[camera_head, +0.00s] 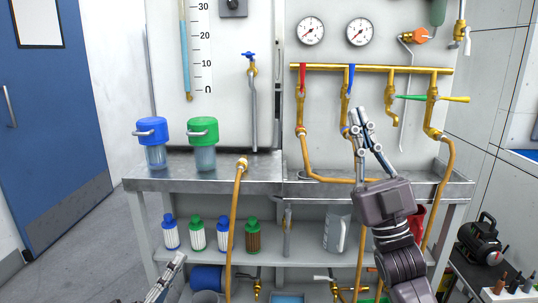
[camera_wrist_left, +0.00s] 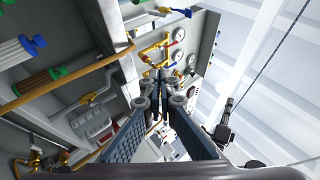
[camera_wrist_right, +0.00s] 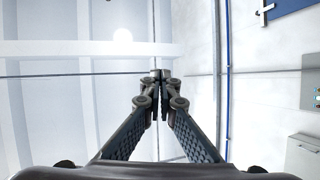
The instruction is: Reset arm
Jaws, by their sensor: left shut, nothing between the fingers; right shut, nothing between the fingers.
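My right gripper (camera_head: 359,112) is raised in front of the right half of the bench, below the brass pipe. Its fingers point up, and it is shut and empty. In the right wrist view its fingertips (camera_wrist_right: 160,75) meet against the ceiling and wall. My left gripper (camera_head: 180,259) is low at the bottom left of the head view, in front of the lower shelf, only partly in frame. In the left wrist view its fingertips (camera_wrist_left: 160,75) are together with nothing between them.
A metal bench (camera_head: 240,181) holds a blue-lidded canister (camera_head: 155,155) and a green-lidded canister (camera_head: 204,157). A brass pipe (camera_head: 370,68) with valves runs above it, below two gauges. An orange hose (camera_head: 234,225) hangs in front. A black machine (camera_head: 481,240) stands at right. Floor at left is clear.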

